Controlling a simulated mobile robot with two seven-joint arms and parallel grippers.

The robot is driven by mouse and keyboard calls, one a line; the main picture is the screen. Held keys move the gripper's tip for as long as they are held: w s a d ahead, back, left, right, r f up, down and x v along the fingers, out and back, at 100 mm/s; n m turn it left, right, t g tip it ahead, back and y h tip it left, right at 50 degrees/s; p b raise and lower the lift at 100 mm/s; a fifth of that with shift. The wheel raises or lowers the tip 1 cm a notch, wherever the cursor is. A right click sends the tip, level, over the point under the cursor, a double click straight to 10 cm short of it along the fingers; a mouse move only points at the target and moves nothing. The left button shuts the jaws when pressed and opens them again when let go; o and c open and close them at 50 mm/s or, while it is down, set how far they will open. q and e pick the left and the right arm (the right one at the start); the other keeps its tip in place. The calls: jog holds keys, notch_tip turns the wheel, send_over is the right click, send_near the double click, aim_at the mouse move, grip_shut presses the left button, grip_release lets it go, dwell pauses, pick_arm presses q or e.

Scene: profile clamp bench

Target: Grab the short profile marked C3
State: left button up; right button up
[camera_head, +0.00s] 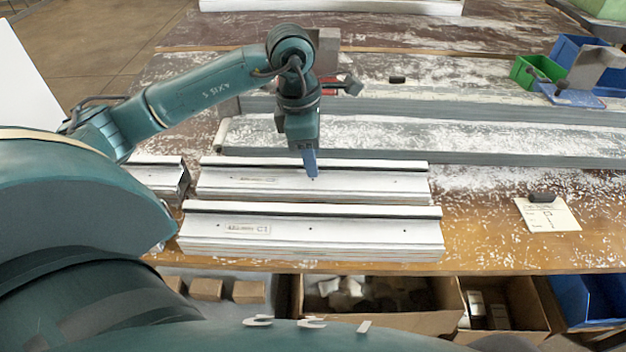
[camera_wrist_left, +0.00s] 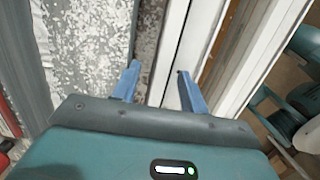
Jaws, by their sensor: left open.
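A white profile (camera_head: 310,235) with a label that seems to read C1 lies nearest the bench front. A second white profile (camera_head: 350,184) lies parallel behind it; its label is too small to read. A shorter profile piece (camera_head: 160,176) shows at the left, partly hidden by my arm, with no readable mark. I cannot tell which is C3. My left gripper (camera_head: 311,172) points down over the second profile's back edge. In the left wrist view, its blue fingers (camera_wrist_left: 158,72) are apart, with a white profile edge (camera_wrist_left: 170,40) showing between and beyond them. My right gripper is not in view.
Long grey rails (camera_head: 450,137) run across the bench behind the profiles. A green bin (camera_head: 535,72) and blue bins stand at the back right. A paper card (camera_head: 548,214) with a dark object lies at right. Cardboard boxes (camera_head: 385,320) sit below the front edge.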

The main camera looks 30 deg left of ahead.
pick_arm(q)
jog(key=shift+c, duration=0.3)
grip_shut()
jog(key=shift+r, duration=0.15)
dwell(0.8)
